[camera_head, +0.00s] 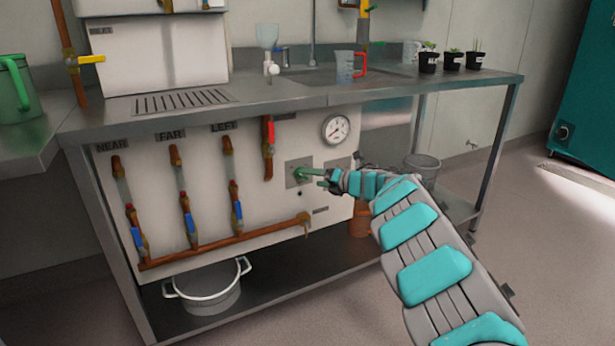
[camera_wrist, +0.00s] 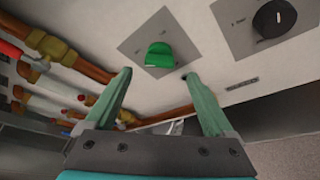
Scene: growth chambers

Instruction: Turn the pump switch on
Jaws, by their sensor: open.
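A green knob (camera_wrist: 160,55) sits on a square grey plate (camera_wrist: 137,42) on the white panel; it looks like the pump switch, though no label is readable. In the head view the plate (camera_head: 291,180) is right of the pipes, below the gauge. My gripper (camera_wrist: 157,75) is open, with a green finger on either side of the gap and the knob just beyond the fingertips, roughly centred. I see no contact with the knob. In the head view my gripper (camera_head: 318,178) reaches in from the right and partly covers the plate area.
A black dial (camera_wrist: 275,18) on a second plate is right of the knob. A red-handled valve (camera_head: 269,135) and a gauge (camera_head: 336,129) are above. Copper pipes with blue-handled valves (camera_head: 189,222) fill the left. The counter edge (camera_head: 300,103) overhangs the panel; a pot (camera_head: 208,290) stands below.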

